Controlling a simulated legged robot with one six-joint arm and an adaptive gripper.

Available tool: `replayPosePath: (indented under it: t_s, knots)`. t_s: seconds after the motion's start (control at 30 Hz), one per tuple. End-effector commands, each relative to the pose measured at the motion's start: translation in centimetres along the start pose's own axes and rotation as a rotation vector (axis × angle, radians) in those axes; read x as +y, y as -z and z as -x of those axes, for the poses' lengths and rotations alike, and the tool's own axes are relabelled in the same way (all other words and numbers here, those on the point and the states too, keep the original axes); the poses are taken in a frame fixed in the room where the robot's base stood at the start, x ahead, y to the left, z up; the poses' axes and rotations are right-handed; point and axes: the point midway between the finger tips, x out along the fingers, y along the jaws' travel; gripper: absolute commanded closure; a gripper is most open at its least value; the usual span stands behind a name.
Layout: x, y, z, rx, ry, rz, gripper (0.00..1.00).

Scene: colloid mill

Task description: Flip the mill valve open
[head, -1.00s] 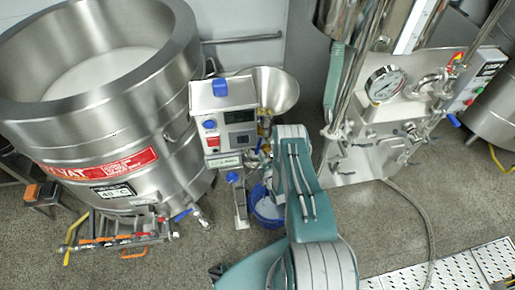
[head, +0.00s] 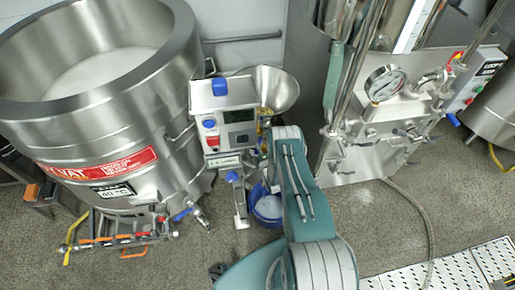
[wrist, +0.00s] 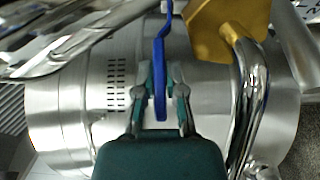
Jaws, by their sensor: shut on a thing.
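The mill valve's blue lever handle (wrist: 160,75) hangs down the middle of the wrist view, in front of a steel cylindrical body (wrist: 85,95). My gripper (wrist: 163,90) is shut on this blue handle, with one teal finger on each side of it. The handle's lower end reaches down between the fingers. In the head view the mill stands at the centre, with its grey control box (head: 225,122) and steel funnel (head: 280,92). My arm reaches toward it, and the gripper and the held handle are hidden there.
A curved steel pipe (wrist: 245,95) and a yellow part (wrist: 228,25) are close right of my gripper. A blue bucket (head: 267,207) with whitish contents stands below the mill. A large steel vat (head: 110,120) is on the left; a machine with a gauge (head: 385,82) is on the right.

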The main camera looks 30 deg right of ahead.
Motion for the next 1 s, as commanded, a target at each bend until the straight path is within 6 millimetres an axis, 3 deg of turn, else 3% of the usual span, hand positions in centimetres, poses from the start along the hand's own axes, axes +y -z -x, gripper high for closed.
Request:
replayPosePath:
  t_s: [0.7, 1.0]
  knots:
    - [-0.3, -2.2, 1.0, 0.325, 0.009, -0.002, 1.00]
    - [-0.4, -2.3, 1.2, 0.365, 0.012, -0.003, 1.00]
